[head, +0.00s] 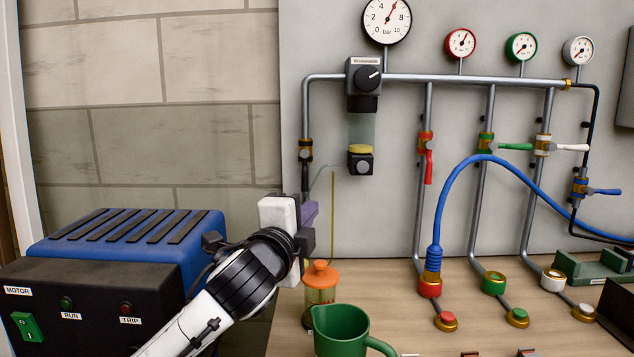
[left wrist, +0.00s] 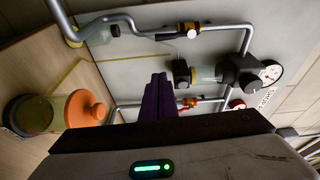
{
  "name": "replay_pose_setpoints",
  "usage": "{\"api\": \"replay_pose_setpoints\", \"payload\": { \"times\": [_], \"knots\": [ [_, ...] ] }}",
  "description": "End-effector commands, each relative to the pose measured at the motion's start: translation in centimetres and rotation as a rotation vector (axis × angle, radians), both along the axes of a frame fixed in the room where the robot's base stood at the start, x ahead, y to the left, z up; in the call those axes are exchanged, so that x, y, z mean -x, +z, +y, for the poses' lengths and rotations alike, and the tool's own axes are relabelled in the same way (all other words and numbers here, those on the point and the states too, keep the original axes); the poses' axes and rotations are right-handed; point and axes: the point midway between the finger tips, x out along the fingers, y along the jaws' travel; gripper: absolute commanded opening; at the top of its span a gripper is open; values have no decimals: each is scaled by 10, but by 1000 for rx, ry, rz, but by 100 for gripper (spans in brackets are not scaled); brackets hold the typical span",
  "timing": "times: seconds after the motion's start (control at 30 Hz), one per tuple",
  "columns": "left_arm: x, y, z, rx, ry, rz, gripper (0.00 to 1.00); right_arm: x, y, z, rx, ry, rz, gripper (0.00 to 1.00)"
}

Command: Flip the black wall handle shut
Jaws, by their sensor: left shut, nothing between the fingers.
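The black wall handle (head: 305,177) hangs down along the leftmost pipe, below its brass and black valve (head: 305,150). In the left wrist view the brass valve (left wrist: 188,27) shows at the top, with the dark handle (left wrist: 166,36) lying along the pipe. My left gripper (head: 309,216) is in front of the wall just below the handle; whether they touch I cannot tell. Its purple fingers (left wrist: 158,98) are closed together and empty, and in the left wrist view they appear apart from the handle. My right gripper is not in view.
A jar with an orange lid (head: 320,274) and a green jug (head: 341,331) stand below my left gripper. The filter bowl (head: 361,130) hangs right of the handle. A black and blue motor unit (head: 100,295) is at left. Red, green and white valves are farther right.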

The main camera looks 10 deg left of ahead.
Motion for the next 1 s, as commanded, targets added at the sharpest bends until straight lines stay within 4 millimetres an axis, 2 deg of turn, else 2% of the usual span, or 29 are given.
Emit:
{"api": "replay_pose_setpoints", "payload": {
  "times": [0.03,0.13,0.37,0.57,1.0],
  "knots": [
    [0,9,-4,-9,-2,-13,0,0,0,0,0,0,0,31],
    [1,16,-7,-17,-3,-23,0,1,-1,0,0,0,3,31],
    [0,15,-6,-16,-3,-21,0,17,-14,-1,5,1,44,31],
    [-8,15,-7,-16,-1,-19,0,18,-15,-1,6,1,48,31],
    [-80,16,-13,-15,-1,-19,0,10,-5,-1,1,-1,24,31]
  ]
}}
